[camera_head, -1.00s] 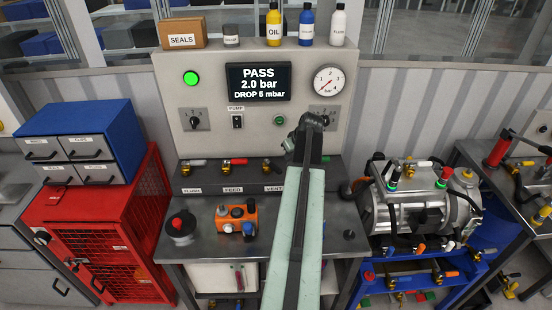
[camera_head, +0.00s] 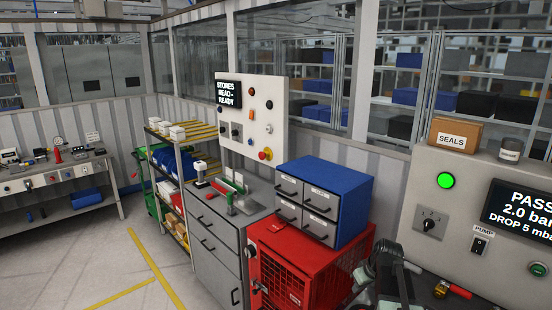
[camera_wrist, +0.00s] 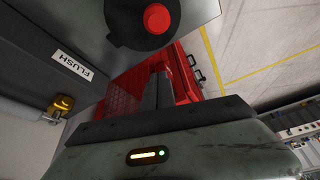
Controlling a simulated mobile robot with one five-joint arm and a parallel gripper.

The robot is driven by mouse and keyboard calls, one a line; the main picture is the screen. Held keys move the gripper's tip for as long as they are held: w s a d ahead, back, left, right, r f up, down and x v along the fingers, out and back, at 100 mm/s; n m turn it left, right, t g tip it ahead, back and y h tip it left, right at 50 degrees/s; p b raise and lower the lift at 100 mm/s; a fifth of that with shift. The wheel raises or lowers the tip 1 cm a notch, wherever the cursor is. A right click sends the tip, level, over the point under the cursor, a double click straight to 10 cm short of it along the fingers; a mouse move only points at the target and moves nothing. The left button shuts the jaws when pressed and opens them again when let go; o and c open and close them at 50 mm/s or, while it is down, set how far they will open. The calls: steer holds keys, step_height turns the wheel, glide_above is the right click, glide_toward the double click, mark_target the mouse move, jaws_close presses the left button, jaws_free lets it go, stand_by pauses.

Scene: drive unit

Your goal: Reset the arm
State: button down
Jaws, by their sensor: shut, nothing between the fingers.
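My gripper shows in the wrist view (camera_wrist: 158,88) with its two dark fingers together and nothing between them. In the head view my arm (camera_head: 390,275) is at the lower right, in front of the test bench and beside the red mesh cabinet (camera_head: 300,265). Its fingertips cannot be made out clearly there. In the wrist view the fingers point toward the red cabinet, with a black round part bearing a red button (camera_wrist: 157,18) ahead of them.
The test panel (camera_head: 455,195) reads PASS and has a lit green lamp. A blue drawer unit (camera_head: 350,205) stands on the red cabinet. A brass valve (camera_wrist: 60,106) and a FLUSH label (camera_wrist: 72,65) show at the left in the wrist view. Open floor (camera_head: 130,265) lies at the left.

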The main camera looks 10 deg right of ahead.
steer(key=s+a+f+n+g+b, duration=0.1)
steer(key=s+a+f, duration=0.15)
steer(key=a, duration=1.15)
steer(key=s+a+f+g+b, duration=0.1)
steer(key=s+a+f+g, duration=0.1)
steer(key=s+a, duration=0.5)
steer(key=s+m, duration=0.1)
steer(key=m, duration=0.1)
steer(key=s+m+g+h, duration=0.1)
steer(key=s+m, duration=0.1)
steer(key=shift+d+r, duration=0.15)
